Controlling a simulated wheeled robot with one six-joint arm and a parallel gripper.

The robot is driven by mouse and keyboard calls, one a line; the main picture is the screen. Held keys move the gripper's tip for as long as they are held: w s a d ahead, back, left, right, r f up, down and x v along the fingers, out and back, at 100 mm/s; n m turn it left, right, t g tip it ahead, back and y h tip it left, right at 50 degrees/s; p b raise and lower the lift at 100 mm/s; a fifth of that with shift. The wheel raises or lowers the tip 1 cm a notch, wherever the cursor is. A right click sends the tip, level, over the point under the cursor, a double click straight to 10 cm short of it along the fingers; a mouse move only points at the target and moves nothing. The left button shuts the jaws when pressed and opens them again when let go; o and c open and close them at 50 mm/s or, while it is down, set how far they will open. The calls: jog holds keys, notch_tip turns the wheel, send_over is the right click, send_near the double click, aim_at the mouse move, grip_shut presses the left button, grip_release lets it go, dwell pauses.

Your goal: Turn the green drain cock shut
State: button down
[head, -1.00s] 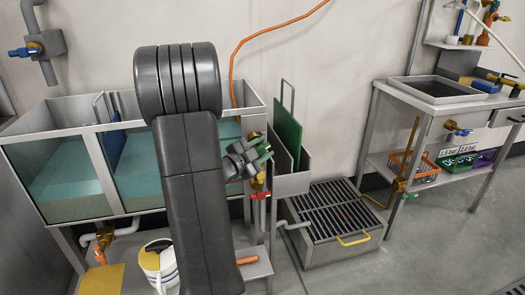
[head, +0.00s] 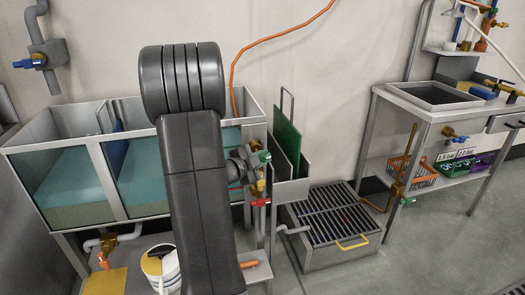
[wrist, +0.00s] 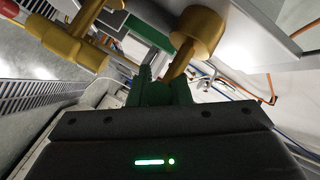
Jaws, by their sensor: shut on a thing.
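The green drain cock (head: 264,156) is at the right end of the glass-fronted tank, partly hidden by my gripper. Its brass body (wrist: 201,30) shows in the wrist view, with a brass stem running down to my fingers. My gripper (wrist: 165,88) is shut on the cock's green handle, which is mostly hidden between the dark green fingers. In the head view my gripper (head: 250,160) is small and partly behind my arm. The handle's exact angle cannot be told.
A brass valve with a red handle (head: 260,202) sits just below; it also shows in the wrist view (wrist: 20,50). A green plate (head: 288,134) stands in a rack close at right. A grated floor box (head: 338,215) lies beyond it. A white bucket (head: 160,268) is under the tank.

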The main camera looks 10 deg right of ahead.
jog(key=m+y+p, duration=0.1)
jog(key=y+p, duration=0.1)
jog(key=p, duration=0.2)
jog(key=shift+r+g, duration=0.2)
jog(key=shift+g, duration=0.2)
jog(key=shift+a+f+y+p, duration=0.1)
jog(key=shift+f+y+p, duration=0.25)
jog(key=shift+y+p, duration=0.1)
jog(key=c, duration=1.3)
grip_release()
jog(key=shift+c, duration=0.2)
jog(key=shift+r, duration=0.1)
jog(key=p+v, duration=0.2)
jog(key=v, duration=1.1)
jog(key=shift+a+p, duration=0.3)
jog(key=shift+a, duration=0.1)
